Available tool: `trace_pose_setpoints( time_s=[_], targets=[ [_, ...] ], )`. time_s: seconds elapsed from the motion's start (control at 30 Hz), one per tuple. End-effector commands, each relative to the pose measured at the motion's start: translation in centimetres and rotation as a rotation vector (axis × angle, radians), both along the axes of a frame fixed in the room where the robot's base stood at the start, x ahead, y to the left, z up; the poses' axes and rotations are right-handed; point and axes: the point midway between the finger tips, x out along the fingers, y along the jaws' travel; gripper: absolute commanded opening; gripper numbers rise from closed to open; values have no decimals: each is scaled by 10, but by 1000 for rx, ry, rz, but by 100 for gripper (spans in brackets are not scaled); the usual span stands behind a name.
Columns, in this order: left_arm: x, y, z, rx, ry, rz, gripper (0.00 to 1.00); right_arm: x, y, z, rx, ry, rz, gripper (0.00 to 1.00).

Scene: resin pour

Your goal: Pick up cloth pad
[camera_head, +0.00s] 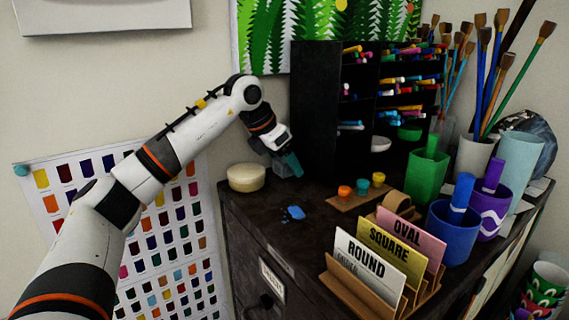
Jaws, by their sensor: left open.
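My left gripper (287,166) is above the back left of the dark cabinet top, pointing down, and open. A teal piece (293,164) shows right at its fingertips; I cannot tell whether it is the cloth pad, or whether it touches the fingers. A small bright blue patch (293,212) lies flat on the cabinet top in front of the gripper; it could be a spill or a small pad. A round cream-coloured pad or tub (246,178) sits at the back left corner, left of the gripper. My right gripper is not in view.
A black shelf (315,110) of markers stands just right of the gripper. Small orange, yellow and green pots sit on a wooden strip (345,203). Label cards (368,265) stand at the front. Coloured cups (452,232) and brushes fill the right. The cabinet top (262,215) is mostly clear at left.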

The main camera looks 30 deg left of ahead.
Motion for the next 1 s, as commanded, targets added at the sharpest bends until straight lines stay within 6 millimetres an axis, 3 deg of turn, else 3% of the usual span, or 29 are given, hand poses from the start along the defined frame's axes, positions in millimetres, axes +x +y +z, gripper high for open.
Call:
trace_pose_setpoints(
  time_s=[0.13, 0.4, 0.83, 1.0],
  targets=[
    [0, 0, 0, 0, 0, -1, 69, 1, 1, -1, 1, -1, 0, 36],
    [0, 0, 0, 0, 0, -1, 25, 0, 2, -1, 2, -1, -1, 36],
    [-2, -1, 3, 0, -1, -1, 25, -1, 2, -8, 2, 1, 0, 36],
    [-3, -2, 24, -1, -5, -1, 25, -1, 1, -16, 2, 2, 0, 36]
  ],
)
